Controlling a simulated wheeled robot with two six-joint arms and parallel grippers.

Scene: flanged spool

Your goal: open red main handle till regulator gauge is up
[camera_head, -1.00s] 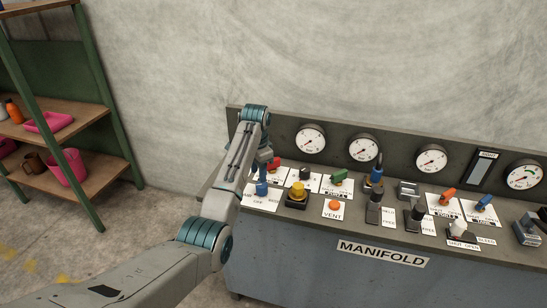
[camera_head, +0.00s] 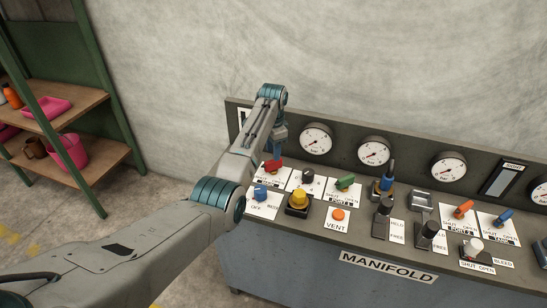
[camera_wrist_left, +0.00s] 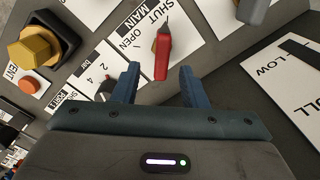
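The red main handle (camera_head: 272,165) sits on a white plate at the left end of the manifold panel. In the left wrist view the red handle (camera_wrist_left: 161,58) lies just beyond my fingertips, roughly in line with the gap, over a label reading SHUT, OPEN and MAIN. My left gripper (camera_head: 277,148) is above and close to it; in the wrist view the left gripper's blue fingers (camera_wrist_left: 160,80) are apart with nothing visibly clamped. Several round gauges, such as the leftmost gauge (camera_head: 316,139), line the back board; which is the regulator gauge I cannot tell. My right gripper is out of view.
Close around the red handle are a blue knob (camera_head: 260,192), a black knob (camera_head: 308,175), a green handle (camera_head: 345,183) and a yellow knob (camera_head: 298,199). An orange vent button (camera_head: 338,214) is to the right. A shelf (camera_head: 75,108) stands far left.

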